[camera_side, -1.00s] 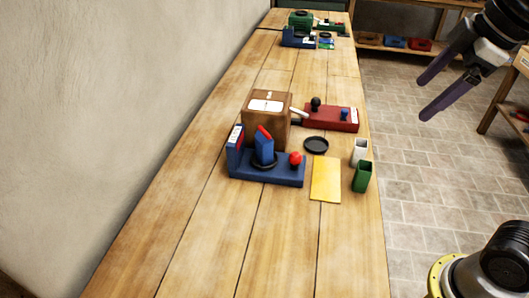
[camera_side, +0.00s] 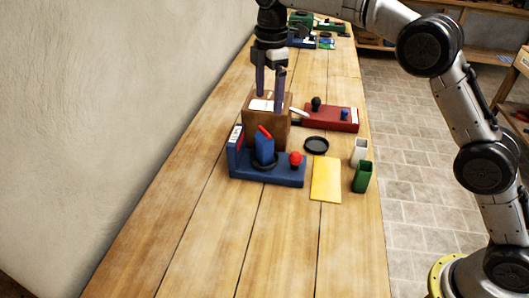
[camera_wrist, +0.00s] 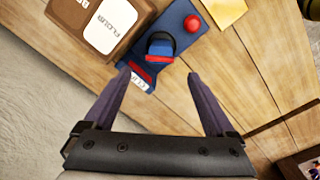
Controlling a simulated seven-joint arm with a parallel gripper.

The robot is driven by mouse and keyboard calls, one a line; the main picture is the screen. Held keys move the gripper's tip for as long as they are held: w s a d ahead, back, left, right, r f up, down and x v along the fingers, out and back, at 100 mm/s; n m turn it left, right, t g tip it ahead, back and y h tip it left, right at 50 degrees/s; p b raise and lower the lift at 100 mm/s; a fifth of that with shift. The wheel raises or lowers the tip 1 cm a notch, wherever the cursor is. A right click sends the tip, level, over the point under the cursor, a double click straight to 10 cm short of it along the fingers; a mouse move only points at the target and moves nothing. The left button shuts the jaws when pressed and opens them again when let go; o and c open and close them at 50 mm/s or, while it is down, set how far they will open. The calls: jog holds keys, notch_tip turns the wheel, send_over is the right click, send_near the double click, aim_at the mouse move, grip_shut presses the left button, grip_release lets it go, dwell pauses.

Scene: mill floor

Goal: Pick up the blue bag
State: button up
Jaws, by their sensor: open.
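The blue bag (camera_side: 264,150) has a red top and stands on a dark round plate on a blue base (camera_side: 285,170) with a red knob. In the wrist view the bag (camera_wrist: 158,47) lies just beyond my fingertips, roughly centred between them, with the base's labelled end nearer. My gripper (camera_side: 269,101) is open and empty, pointing down; in the side view its fingers overlap the brown box and are above the bag. It also shows in the wrist view (camera_wrist: 160,75), fingers wide apart.
A brown box (camera_side: 266,128) with a white label stands right behind the bag. A red base (camera_side: 335,118), a black dish (camera_side: 316,145), a yellow sheet (camera_side: 326,180), a white cup (camera_side: 360,150) and a green cup (camera_side: 362,178) are to the right. The table front is clear.

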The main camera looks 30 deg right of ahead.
aim_at(265, 147)
jog(key=f, duration=0.6)
jog(key=a+f, duration=0.1)
jog(key=f, duration=0.2)
jog(key=shift+f, duration=0.35)
jog(key=shift+w+f, duration=0.2)
jog(key=shift+f, duration=3)
grip_shut()
